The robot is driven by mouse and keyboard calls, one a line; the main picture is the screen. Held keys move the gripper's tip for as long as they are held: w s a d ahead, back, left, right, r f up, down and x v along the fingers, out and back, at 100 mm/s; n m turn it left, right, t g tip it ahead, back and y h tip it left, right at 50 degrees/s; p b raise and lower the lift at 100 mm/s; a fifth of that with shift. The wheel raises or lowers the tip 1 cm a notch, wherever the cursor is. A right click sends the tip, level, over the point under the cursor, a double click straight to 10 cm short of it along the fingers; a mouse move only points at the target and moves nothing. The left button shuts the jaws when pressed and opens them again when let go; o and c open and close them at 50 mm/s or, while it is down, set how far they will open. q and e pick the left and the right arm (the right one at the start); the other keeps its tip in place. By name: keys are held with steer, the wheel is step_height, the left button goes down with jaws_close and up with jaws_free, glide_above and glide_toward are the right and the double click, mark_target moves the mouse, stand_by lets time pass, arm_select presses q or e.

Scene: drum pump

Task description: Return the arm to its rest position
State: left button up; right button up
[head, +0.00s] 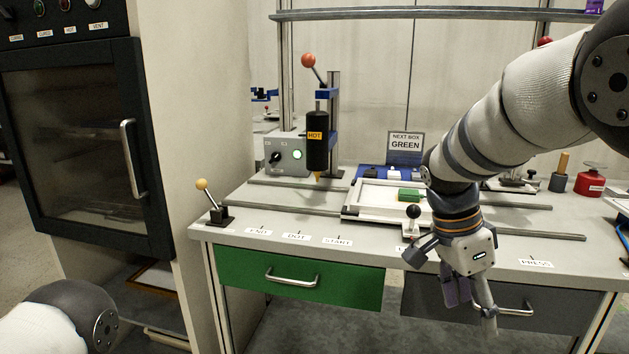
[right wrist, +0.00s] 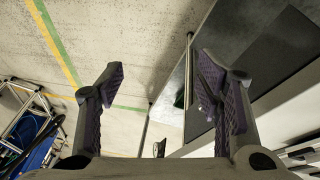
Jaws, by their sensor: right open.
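My right arm (head: 510,110) comes in from the upper right and bends down in front of the workbench. Its gripper (head: 468,302) hangs off the bench's front edge, before the grey drawer. In the right wrist view the two purple-padded fingers (right wrist: 165,90) stand wide apart with nothing between them. In the head view part of my left arm (head: 70,315) shows at the lower left; its gripper is out of view.
The workbench (head: 300,230) carries a black hot dispenser (head: 317,145), a white tray (head: 355,215) with a green block (head: 408,194), and a black-knobbed lever (head: 413,212). A green drawer (head: 340,285) and grey drawer (head: 420,300) are below. A dark oven (head: 75,150) stands left.

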steer(key=s+f+n+y, duration=0.1)
steer(key=s+f+n, duration=0.2)
steer(key=s+f, duration=0.35)
steer(key=s+f+n+g+y, duration=0.1)
steer(key=s+f+n, duration=0.15)
steer(key=f, duration=0.65)
steer(key=s+f+n, duration=0.3)
steer(key=s+f, duration=0.2)
steer(key=f, duration=0.3)
arm_select(q)
steer(key=shift+w+r, duration=0.2)
steer(key=shift+w, duration=0.15)
arm_select(e)
steer(key=s+f+n, duration=0.2)
steer(key=s+n, duration=0.2)
steer(key=s, duration=0.8)
steer(key=s+a+f+n+y, duration=0.1)
steer(key=s+f+n, duration=0.2)
steer(key=s, duration=1)
steer(key=shift+a+n, duration=0.2)
steer(key=shift+n, duration=0.15)
